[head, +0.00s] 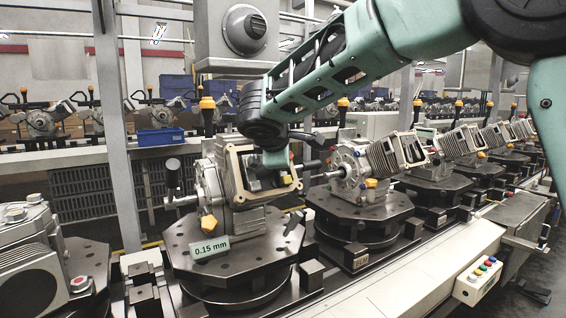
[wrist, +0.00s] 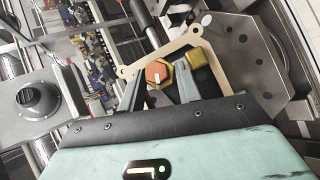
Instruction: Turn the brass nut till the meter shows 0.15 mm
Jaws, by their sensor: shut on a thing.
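My gripper (wrist: 160,88) points down into the open frame of an engine housing (head: 205,180) in the head view. In the wrist view its dark fingers are shut on the brass nut (wrist: 157,74), a hexagon with an orange face and a white mark. A yellow brass block (wrist: 195,60) sits just right of the nut. In the head view the fingers are partly hidden by the housing rim. A small pale green plate (head: 210,248) reading "0.15 mm" is on the front edge of the round fixture; whether it is the meter or a label I cannot tell.
The housing stands on a dark octagonal turntable (head: 180,245). More fixtures with engines (head: 370,220) line the conveyor to the right, and a grey casting (head: 40,255) is at left. A button box (head: 478,280) is at right.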

